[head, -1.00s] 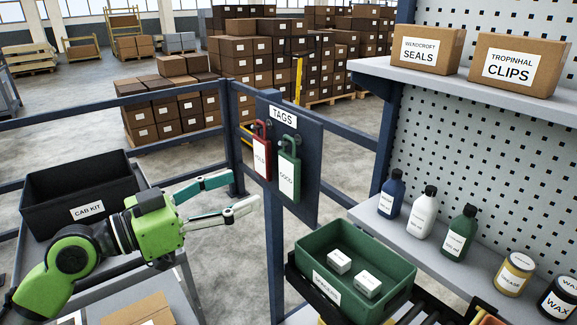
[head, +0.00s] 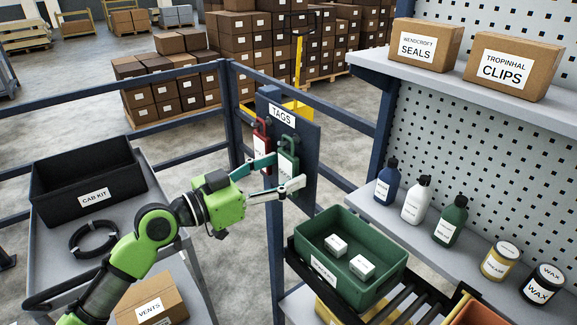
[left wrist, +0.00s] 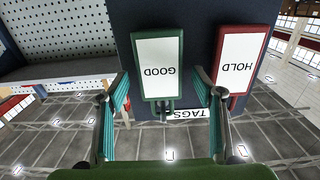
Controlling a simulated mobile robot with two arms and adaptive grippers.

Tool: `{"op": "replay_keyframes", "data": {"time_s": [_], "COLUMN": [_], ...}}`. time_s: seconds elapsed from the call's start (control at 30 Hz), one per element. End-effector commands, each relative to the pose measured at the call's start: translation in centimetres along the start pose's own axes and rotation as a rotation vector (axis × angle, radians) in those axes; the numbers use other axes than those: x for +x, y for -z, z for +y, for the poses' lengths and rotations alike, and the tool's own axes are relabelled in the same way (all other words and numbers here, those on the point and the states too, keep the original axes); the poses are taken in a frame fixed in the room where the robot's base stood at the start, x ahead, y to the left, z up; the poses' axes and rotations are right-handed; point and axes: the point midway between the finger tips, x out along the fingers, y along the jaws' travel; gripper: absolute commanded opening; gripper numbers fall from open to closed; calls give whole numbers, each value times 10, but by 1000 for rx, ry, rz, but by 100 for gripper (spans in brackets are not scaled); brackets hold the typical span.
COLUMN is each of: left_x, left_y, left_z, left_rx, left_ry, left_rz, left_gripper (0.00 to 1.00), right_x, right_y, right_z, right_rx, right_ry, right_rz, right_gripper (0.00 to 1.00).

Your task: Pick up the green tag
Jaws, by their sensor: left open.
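The green tag (head: 287,165), marked GOOD, hangs on the dark TAGS board (head: 310,150), right of the red HOLD tag (head: 261,140). My left gripper (head: 284,173) is open and empty in front of the green tag, partly covering it and the red one. In the left wrist view the green tag (left wrist: 158,62) appears upside down between the two open fingers (left wrist: 160,82), with a gap on each side. The red tag (left wrist: 240,58) is right of it there, close to the right finger. My right gripper is not in view.
A green crate (head: 312,275) with two white boxes stands below the board. A shelf (head: 400,235) with bottles and tins is at right. A trolley (head: 170,210) at left bears the black CAB KIT bin (head: 45,200). Blue rails (head: 320,118) run behind the board.

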Motion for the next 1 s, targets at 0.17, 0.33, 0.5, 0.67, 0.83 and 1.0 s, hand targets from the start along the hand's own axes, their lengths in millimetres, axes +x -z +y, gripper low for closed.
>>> {"op": "replay_keyframes", "data": {"time_s": [0.17,0.33,0.5,0.67,0.83,1.0], "left_x": [0,-1,-1,-1,-1,-27], "left_y": [0,0,0,2,12,9], "left_z": [0,0,0,0,0,-1], "left_rx": [0,0,0,2,5,6], "left_ry": [0,1,1,0,0,3], "left_rz": [0,0,0,1,3,-1], "left_gripper": [46,20,20,20,20,20], "right_x": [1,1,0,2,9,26], "right_y": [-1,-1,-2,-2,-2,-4], "right_z": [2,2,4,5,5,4], "right_rx": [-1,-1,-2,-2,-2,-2], "right_ry": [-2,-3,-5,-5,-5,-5], "right_rz": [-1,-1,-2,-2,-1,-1], "right_gripper": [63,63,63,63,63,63]}}
